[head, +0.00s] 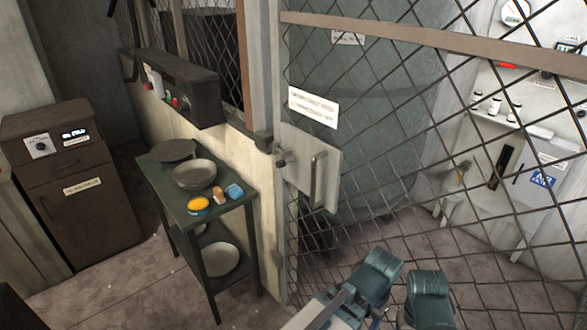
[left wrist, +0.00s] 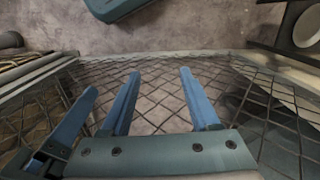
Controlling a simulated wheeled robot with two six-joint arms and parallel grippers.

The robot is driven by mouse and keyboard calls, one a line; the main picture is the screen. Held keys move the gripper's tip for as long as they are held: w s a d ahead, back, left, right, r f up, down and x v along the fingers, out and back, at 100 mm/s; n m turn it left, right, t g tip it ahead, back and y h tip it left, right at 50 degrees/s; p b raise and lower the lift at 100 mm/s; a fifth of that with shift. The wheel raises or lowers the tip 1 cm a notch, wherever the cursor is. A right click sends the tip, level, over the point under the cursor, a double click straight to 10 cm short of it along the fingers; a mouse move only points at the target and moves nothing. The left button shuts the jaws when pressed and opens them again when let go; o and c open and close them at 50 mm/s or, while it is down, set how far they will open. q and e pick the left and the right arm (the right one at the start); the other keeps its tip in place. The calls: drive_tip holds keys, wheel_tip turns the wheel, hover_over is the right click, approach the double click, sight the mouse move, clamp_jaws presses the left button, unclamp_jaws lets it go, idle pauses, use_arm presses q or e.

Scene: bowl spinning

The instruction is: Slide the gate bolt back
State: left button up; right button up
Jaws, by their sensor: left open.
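The mesh gate (head: 400,130) fills the right of the head view. A pale latch plate (head: 303,150) with an upright bar handle (head: 318,180) sits at its left edge. A small dark bolt fitting (head: 283,158) lies beside the plate, next to the gate post (head: 262,75); its exact position is too small to tell. My left gripper (left wrist: 160,73) shows blue fingers spread apart with nothing between them, above mesh and floor. Teal parts of my arm show low in the head view, below the latch plate and apart from it. My right gripper is not identifiable.
A green table (head: 180,207) left of the gate holds bowls, a yellow item (head: 199,204), and a blue item (head: 234,191). A control box (head: 180,85) is on the wall above. A brown cabinet (head: 75,185) stands left. Floor (head: 110,285) is clear between.

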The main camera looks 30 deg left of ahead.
use_arm(q)
drive_tip(key=w+a+r+t+h, duration=0.3)
drive_tip(key=w+a+r+h, duration=0.15)
drive_tip(key=w+a, duration=0.35)
drive_tip(key=w+a+r+t+h, duration=0.4)
drive_tip(key=w+a+h, duration=0.1)
drive_tip(key=w+a, duration=0.3)
drive_tip(key=s+a+r+n+t+y+b, duration=0.1)
drive_tip(key=a+r+t, duration=0.45)
drive_tip(key=a, duration=0.75)
drive_tip(key=a+r+t+y, duration=0.1)
drive_tip(key=a+r+t, duration=0.5)
drive_tip(key=a, duration=0.7)
drive_tip(key=w+d, duration=0.2)
drive_tip(key=w, duration=0.4)
drive_tip(key=w+d+g, duration=0.1)
drive_tip(key=w+d, duration=0.2)
drive_tip(key=w, duration=0.3)
drive_tip(key=shift+w+d+r, duration=0.35)
drive_tip(key=shift+r, duration=0.1)
drive_tip(key=shift+g, duration=0.25)
clamp_jaws()
